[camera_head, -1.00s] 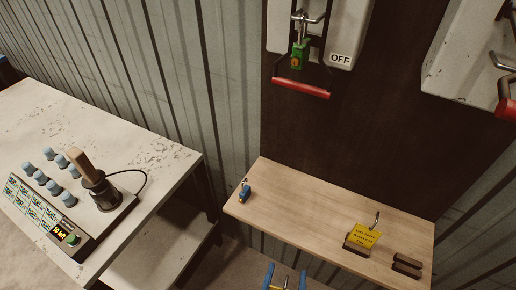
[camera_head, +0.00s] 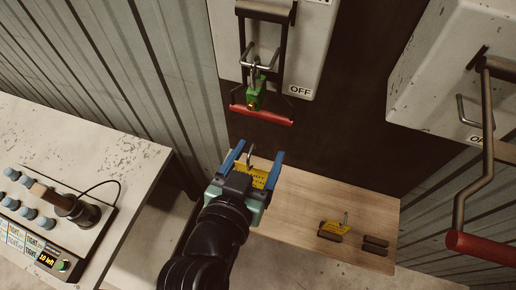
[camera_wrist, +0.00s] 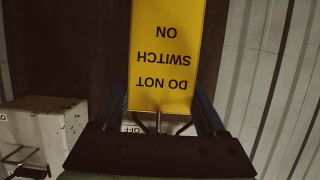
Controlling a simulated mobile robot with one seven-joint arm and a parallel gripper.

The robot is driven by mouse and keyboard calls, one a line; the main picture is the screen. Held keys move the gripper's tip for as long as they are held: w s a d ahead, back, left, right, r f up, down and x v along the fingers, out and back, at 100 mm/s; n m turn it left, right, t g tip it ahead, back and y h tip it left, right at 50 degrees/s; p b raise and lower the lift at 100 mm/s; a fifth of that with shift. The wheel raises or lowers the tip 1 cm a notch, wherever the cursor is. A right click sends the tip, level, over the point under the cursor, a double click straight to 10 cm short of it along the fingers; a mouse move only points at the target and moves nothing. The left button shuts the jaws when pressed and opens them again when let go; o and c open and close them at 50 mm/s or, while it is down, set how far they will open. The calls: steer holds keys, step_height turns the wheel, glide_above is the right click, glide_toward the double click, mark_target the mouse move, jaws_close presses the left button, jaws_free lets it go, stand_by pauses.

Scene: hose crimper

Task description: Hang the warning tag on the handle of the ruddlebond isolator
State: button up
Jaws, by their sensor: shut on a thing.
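My gripper (camera_head: 255,163) is shut on a yellow warning tag (camera_head: 259,177) with a metal hook (camera_head: 250,156). In the wrist view the tag (camera_wrist: 167,60) fills the space between the fingers and reads "DO NOT SWITCH ON" upside down. The nearer isolator (camera_head: 305,75) is a pale box marked OFF, with a red-gripped handle (camera_head: 262,115) hanging down. A green padlock (camera_head: 256,97) hangs at that handle's bracket. My gripper is below the handle in the picture, apart from it. A second isolator (camera_head: 435,75) with a red-ended handle (camera_head: 482,248) is at right. No name is readable on either.
A wooden shelf (camera_head: 290,205) lies below the isolators. It holds another yellow tag (camera_head: 335,228) and dark blocks (camera_head: 375,245). A pale bench (camera_head: 115,155) with a control box (camera_head: 70,240) stands at left. The dark panel between the isolators is bare.

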steer(key=shift+w+d+p, duration=0.15)
steer(key=shift+w+d, duration=0.35)
steer(key=shift+w, duration=1)
steer(key=shift+w+d+p, duration=0.1)
steer(key=shift+w+d, duration=0.4)
steer(key=shift+w, duration=0.95)
steer(key=shift+w+d+p, duration=0.15)
steer(key=shift+w+d, duration=0.35)
steer(key=shift+w, duration=1)
steer(key=shift+f+b, duration=0.6)
steer(key=shift+f, duration=0.2)
steer(key=o, duration=1.3)
steer(key=shift+a, duration=0.1)
steer(key=shift+c, duration=0.2)
steer(key=shift+s, duration=0.15)
